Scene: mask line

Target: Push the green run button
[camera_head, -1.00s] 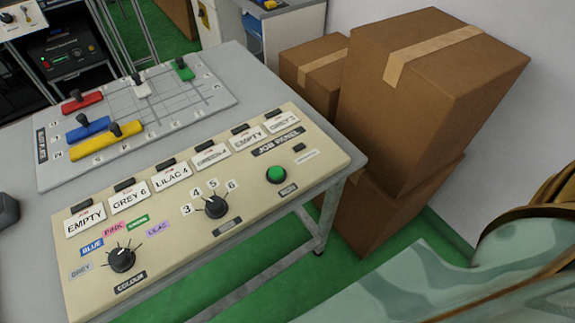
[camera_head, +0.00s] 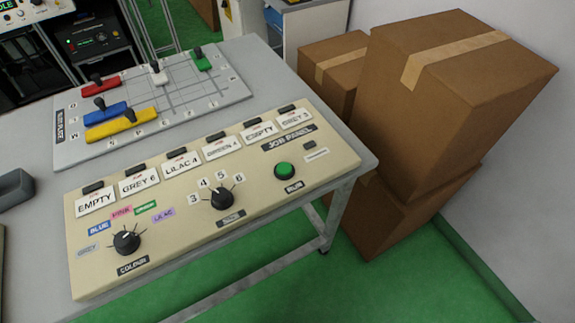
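The green run button (camera_head: 285,169) is a round green cap in a dark ring at the right part of the beige job panel (camera_head: 185,247), above a small dark label. The panel lies on the grey table. Its black size knob (camera_head: 222,198) sits left of the button, with the numbers 3 to 6 around it. The black colour knob (camera_head: 127,242) is at the panel's lower left, with colour labels around it. Neither of my grippers shows in the head view, and nothing covers the button.
A grey plate with red, blue, yellow, white and green sliders (camera_head: 150,105) lies behind the panel. Stacked cardboard boxes (camera_head: 440,100) stand right of the table. A dark grey object (camera_head: 13,188) sits at the left edge. The green floor (camera_head: 400,280) is clear at the front right.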

